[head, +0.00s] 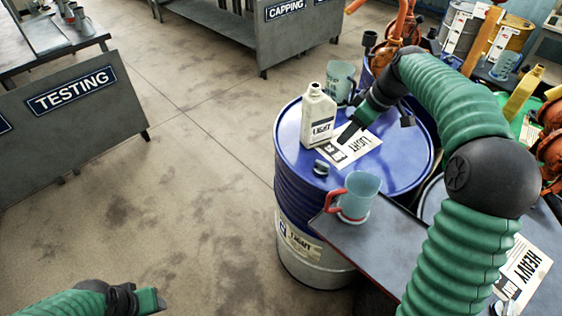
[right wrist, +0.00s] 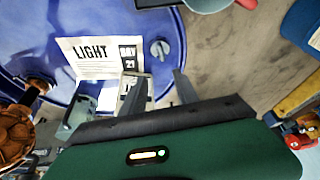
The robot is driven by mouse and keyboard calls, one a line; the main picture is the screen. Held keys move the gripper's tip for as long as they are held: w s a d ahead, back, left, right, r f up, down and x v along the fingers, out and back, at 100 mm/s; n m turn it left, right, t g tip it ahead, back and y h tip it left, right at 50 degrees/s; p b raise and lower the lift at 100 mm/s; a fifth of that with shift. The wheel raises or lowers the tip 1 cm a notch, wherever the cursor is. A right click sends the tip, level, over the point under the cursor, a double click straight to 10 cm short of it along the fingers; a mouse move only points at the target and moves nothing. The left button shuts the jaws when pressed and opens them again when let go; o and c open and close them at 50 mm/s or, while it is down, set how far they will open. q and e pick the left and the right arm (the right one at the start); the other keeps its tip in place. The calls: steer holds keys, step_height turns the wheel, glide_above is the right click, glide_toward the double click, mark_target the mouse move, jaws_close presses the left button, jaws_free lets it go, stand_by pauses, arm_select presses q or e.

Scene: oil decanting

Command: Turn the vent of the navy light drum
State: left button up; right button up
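The navy light drum (head: 290,160) stands upright with a white LIGHT sheet (head: 360,146) on its lid. Its vent, a small grey knob (head: 320,168), sits near the lid's front left edge. In the right wrist view the vent (right wrist: 160,48) lies beyond the fingers, clear of them. My right gripper (head: 350,133) hangs over the lid by the sheet, behind the vent; in the wrist view its fingers (right wrist: 160,85) are apart, with no grip on the vent. My left gripper (head: 150,300) is at the bottom left, far from the drum; its fingers are unclear.
A cream LIGHT bottle (head: 318,118) stands on the lid close beside my right gripper. A teal jug (head: 341,82) is behind it. A blue jug with a red handle (head: 360,195) is in front, by a dark shelf (head: 375,245). The floor to the left is clear.

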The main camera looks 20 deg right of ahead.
glide_toward(320, 162)
steer(key=x, duration=0.8)
steer(key=shift+d+f+b, duration=0.1)
steer(key=shift+d+b, duration=0.05)
steer(key=shift+b, duration=0.25)
steer(key=shift+w+a+f, duration=0.2)
steer(key=shift+f, duration=0.05)
jaws_close()
